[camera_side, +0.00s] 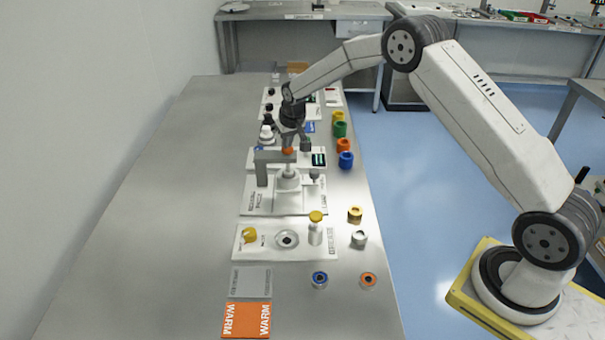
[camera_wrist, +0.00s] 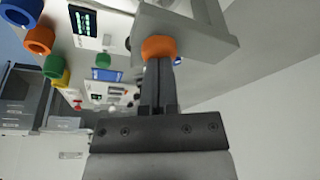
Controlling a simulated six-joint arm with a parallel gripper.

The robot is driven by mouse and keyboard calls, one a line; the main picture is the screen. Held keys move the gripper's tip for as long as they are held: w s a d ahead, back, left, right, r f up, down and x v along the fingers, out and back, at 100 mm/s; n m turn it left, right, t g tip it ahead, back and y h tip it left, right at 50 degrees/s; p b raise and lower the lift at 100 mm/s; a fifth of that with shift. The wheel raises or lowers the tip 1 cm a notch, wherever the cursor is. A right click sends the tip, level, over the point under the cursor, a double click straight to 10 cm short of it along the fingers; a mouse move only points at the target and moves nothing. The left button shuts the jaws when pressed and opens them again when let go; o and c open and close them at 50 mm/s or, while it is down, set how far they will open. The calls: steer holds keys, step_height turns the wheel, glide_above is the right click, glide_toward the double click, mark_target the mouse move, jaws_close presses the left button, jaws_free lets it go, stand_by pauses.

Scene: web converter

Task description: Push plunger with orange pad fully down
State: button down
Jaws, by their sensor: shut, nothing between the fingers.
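The plunger's orange pad (camera_side: 288,150) shows at the top of a grey bracket (camera_side: 262,158), above a light round body (camera_side: 287,180) on a white base plate. My gripper (camera_side: 291,137) points down right over the pad, its fingers shut with nothing between them. In the wrist view, the shut fingertips (camera_wrist: 158,66) overlap the edge of the orange pad (camera_wrist: 158,47), beside the grey bracket (camera_wrist: 195,30). They look to be at or very near the pad; I cannot tell whether they touch. The plunger's shaft and travel are hidden.
Several coloured rings, including a blue one (camera_side: 345,160), line the table's right side. A yellow-topped bottle (camera_side: 315,228) stands in front on a white plate. An orange WARM mat (camera_side: 246,320) lies at the front. The table's left side is clear.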

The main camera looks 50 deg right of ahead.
steer(key=shift+r, duration=1.9)
steer(key=shift+r, duration=0.1)
steer(key=shift+r, duration=2.95)
steer(key=s+a+f+n, duration=0.1)
steer(key=s+a, duration=0.2)
steer(key=s, duration=0.8)
steer(key=s+a+f+n, duration=0.1)
steer(key=s+a, duration=0.1)
steer(key=s, duration=0.9)
steer(key=s+a+f+n, duration=0.1)
steer(key=s+a, duration=0.2)
steer(key=s, duration=0.8)
steer(key=shift+a+f+g+y, duration=0.3)
steer(key=shift+a+y, duration=0.05)
steer(key=shift+y, duration=0.05)
